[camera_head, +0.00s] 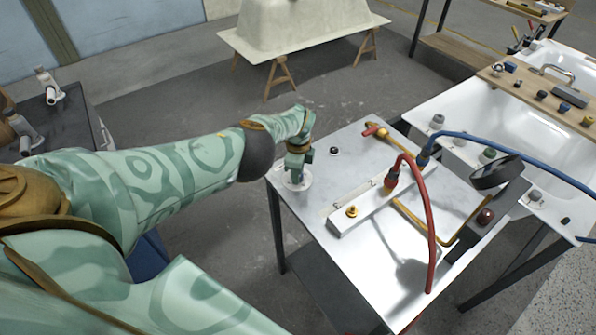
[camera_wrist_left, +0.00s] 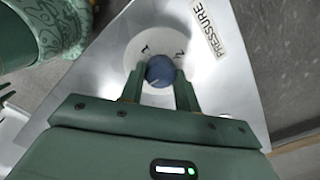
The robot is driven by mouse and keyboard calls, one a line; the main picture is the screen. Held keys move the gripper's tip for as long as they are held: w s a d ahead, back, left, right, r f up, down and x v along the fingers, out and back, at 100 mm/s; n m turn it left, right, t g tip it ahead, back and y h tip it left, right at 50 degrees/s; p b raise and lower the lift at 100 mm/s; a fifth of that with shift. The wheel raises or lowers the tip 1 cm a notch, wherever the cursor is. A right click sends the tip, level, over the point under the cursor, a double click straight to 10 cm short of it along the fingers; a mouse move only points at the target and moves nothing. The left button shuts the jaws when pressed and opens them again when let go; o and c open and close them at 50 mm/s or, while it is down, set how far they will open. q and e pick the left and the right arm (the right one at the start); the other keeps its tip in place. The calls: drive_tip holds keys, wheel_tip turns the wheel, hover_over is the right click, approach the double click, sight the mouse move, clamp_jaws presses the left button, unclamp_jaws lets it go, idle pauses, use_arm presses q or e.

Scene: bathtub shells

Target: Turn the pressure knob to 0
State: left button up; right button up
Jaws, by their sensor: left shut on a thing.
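The pressure knob (camera_wrist_left: 160,71) is a small dark blue round knob in the left wrist view. It sits on a white round dial (camera_wrist_left: 143,38) with a few marks, beside a label reading PRESSURE (camera_wrist_left: 205,27). My left gripper (camera_wrist_left: 158,80) is shut on the knob, one finger on each side. In the head view my left gripper (camera_head: 298,155) points down over the white dial (camera_head: 294,180) at the table's left corner and hides the knob. The pointer setting is too small to read. My right gripper does not show.
The metal table (camera_head: 340,150) also carries a long white block with a brass fitting (camera_head: 351,211), a red hose (camera_head: 427,215), a blue hose (camera_head: 500,146) and a dark round gauge (camera_head: 495,172). A white bathtub shell (camera_head: 500,110) stands at the right.

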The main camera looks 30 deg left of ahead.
use_arm(q)
drive_tip(key=shift+w+r, duration=0.1)
drive_tip(key=o, duration=1)
wheel_tip(320, 180, up, 16)
drive_tip(key=p, duration=1.4)
drive_tip(key=shift+r, duration=0.1)
